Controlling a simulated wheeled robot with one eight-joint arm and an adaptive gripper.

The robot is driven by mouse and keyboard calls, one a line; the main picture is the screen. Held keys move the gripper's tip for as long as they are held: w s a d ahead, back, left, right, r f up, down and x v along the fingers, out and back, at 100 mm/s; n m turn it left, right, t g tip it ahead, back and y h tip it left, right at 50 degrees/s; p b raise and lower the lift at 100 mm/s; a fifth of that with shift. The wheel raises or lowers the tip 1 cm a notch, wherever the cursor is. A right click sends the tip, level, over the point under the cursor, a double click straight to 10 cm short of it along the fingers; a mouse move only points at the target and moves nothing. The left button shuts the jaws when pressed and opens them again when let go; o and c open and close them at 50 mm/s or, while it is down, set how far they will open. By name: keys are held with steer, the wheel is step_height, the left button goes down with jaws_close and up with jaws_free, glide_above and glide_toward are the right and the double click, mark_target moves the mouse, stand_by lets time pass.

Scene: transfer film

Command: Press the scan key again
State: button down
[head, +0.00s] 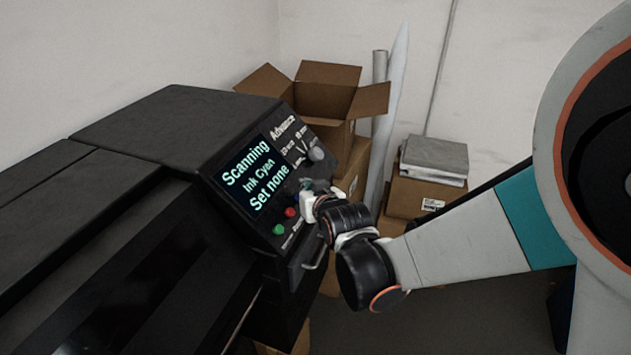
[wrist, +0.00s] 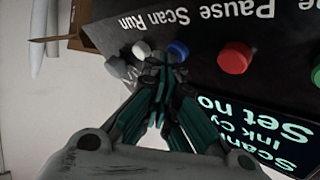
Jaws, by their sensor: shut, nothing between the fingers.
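The printer's control panel (head: 258,228) slopes on the black machine. Its screen (head: 256,174) reads "Scanning / Ink Cyan / Set none". In the wrist view the panel appears upside down, with a blue key (wrist: 178,50) by the label "Scan", a white key (wrist: 142,49) by "Run" and a red key (wrist: 235,58) by "Pause". My gripper (wrist: 163,62) is shut and empty, its fingertips close to the blue key on the white key's side. I cannot tell whether they touch it. In the head view my gripper (head: 312,187) covers that part of the panel.
A green key (head: 279,229) and the red key (head: 290,212) show beside my gripper. A grey knob (head: 317,154) sits higher on the panel, and a handle (head: 313,260) below. An open carton (head: 325,98) and a box with grey packages (head: 433,157) stand behind.

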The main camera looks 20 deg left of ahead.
steer(key=shift+d+r, duration=0.6)
steer(key=shift+r, duration=0.05)
steer(key=shift+s+d+r+p, duration=0.15)
steer(key=shift+d+r+p, duration=0.5)
steer(key=shift+d+r, duration=0.25)
steer(key=shift+s+d+r+p, duration=0.1)
steer(key=shift+d+r+p, duration=0.55)
steer(key=shift+d+r, duration=0.2)
